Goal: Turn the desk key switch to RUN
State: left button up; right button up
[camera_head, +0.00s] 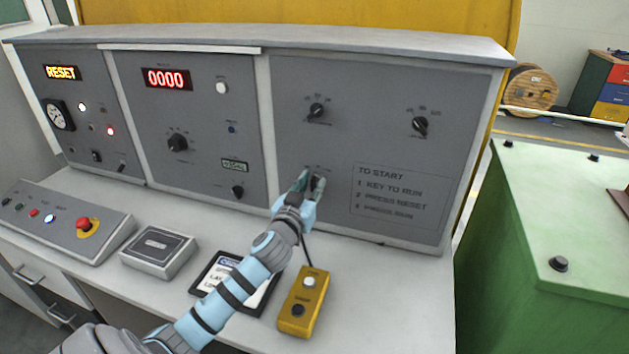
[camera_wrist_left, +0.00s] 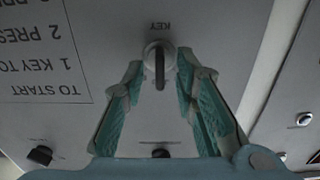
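The key switch (camera_wrist_left: 159,62) shows in the wrist view as a round, pale collar with a dark key standing upright in the picture. The word KEY is printed beside it, upside down in this view. My left gripper (camera_head: 312,180) is at the lower part of the right console panel. In the wrist view its teal-padded fingers are apart, one on each side of the key, with visible gaps. In the head view the fingers mostly hide the key switch. My right gripper is not in view.
A start-up instruction plate (camera_head: 400,192) is right of the switch. Two black knobs (camera_head: 317,110) (camera_head: 420,125) sit above. A yellow pendant box (camera_head: 304,302), a tablet (camera_head: 222,272) and a grey box (camera_head: 158,252) lie on the desk. A green cabinet (camera_head: 545,240) stands right.

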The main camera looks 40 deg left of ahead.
pick_arm(q)
jog(key=shift+x, duration=0.75)
jog(key=shift+r, duration=0.15)
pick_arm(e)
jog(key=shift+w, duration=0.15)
pick_arm(q)
grip_shut()
jog(key=shift+m, duration=0.3)
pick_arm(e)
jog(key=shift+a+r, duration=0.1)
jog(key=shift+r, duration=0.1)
pick_arm(q)
jog(key=m+p, duration=0.2)
jog(key=m, duration=0.2)
jog(key=shift+d, duration=0.2)
jog(key=shift+w+d+m+p, duration=0.1)
jog(key=shift+m+p, duration=0.7)
jog(key=shift+m, duration=1.4)
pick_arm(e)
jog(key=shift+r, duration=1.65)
